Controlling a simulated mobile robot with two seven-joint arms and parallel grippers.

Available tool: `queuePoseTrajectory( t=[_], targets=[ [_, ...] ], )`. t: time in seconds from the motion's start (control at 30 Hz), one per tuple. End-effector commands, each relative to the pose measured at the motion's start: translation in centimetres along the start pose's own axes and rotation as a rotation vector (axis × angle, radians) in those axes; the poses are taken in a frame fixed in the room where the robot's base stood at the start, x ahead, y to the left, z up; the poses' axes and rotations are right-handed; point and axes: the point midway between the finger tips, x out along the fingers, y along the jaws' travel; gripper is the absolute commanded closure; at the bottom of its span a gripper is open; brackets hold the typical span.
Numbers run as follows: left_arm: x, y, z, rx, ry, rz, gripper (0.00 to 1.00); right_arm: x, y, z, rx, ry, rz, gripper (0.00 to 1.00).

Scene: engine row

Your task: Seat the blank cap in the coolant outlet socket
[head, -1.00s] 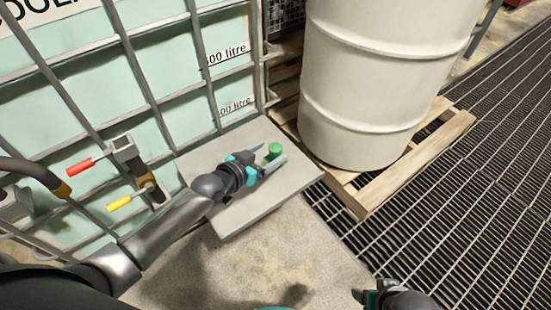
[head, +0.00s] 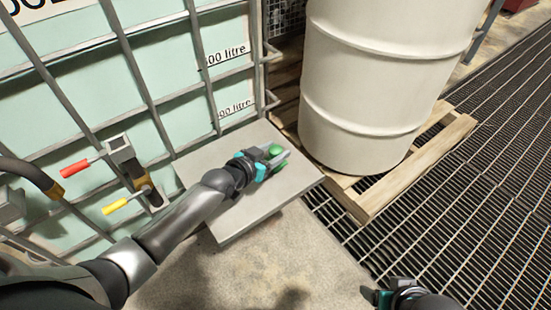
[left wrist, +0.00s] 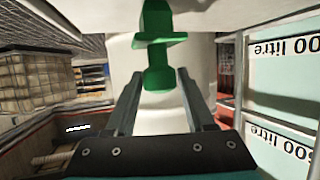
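The green blank cap (head: 275,150) is on the pale slab (head: 225,222) in front of the tank. My left gripper (head: 278,162) reaches over the slab, its fingers on either side of the cap. In the left wrist view the cap (left wrist: 157,50) has a wide flange and a narrower end between the fingertips, with gaps on both sides, so the gripper is open. A valve fitting with a yellow handle (head: 122,203) and a red handle (head: 83,166) is on the tank front; I cannot make out the outlet socket. My right gripper (head: 372,297) is at the bottom edge, its opening unclear.
The caged tank (head: 185,125) stands behind and left of the slab. A white drum (head: 375,90) on a wooden pallet (head: 425,170) is close to the slab's right. A dark hose (head: 32,173) is at far left. Floor grating at right is clear.

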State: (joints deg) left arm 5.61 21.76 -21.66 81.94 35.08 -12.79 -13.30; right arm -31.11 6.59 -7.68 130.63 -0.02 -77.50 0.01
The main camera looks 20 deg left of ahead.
Motion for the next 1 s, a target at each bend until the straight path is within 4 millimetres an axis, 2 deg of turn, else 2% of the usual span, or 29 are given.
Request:
queuePoseTrajectory(
  t=[0.07, 0.47, 1.0],
  targets=[
    [-0.01, 0.01, 0.02, 0.0, 0.0, 0.0, 0.56, 0.0, 0.01, 0.01, 0.0, 0.0, 0.0, 0.31],
    [-0.02, 0.0, 0.03, 0.0, 0.0, 0.0, 1.0, 0.02, 0.0, 0.01, 0.0, 0.0, 0.0, 0.31],
    [-0.15, -0.01, -0.36, 0.0, 0.001, 0.0, 1.0, 0.02, -0.03, -0.02, 0.0, 0.001, -0.001, 0.31]
  ],
)
